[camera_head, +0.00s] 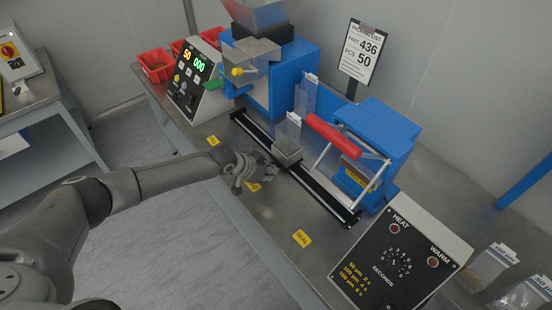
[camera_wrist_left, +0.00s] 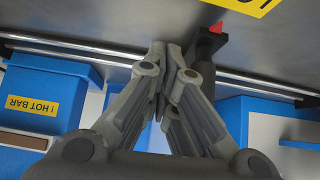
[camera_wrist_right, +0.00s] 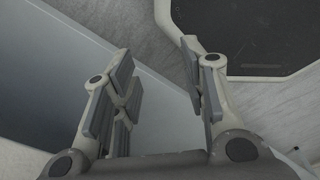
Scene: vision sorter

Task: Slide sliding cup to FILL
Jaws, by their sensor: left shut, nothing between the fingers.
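The sliding cup (camera_head: 287,153) is a small grey box with a clear bag standing in it. It sits about midway along the black rail (camera_head: 328,193). The FILL label (camera_head: 213,140) is yellow and lies near the rail's far-left end, below the blue filling machine (camera_head: 287,82). My left gripper (camera_head: 257,168) is shut and empty, just left of the cup on the near side of the rail; I cannot tell whether they touch. In the left wrist view, a dark part with a red tip (camera_wrist_left: 216,28) is beside its fingertips. My right gripper (camera_wrist_right: 158,55) is open and empty.
The blue sealer with a red handle (camera_head: 333,137) stands over the rail's near end. The SEAL label (camera_head: 302,238) lies beside it. A counter panel (camera_head: 193,80) and red bins (camera_head: 155,66) stand at the far left. A heat control box (camera_head: 400,255) is at front right.

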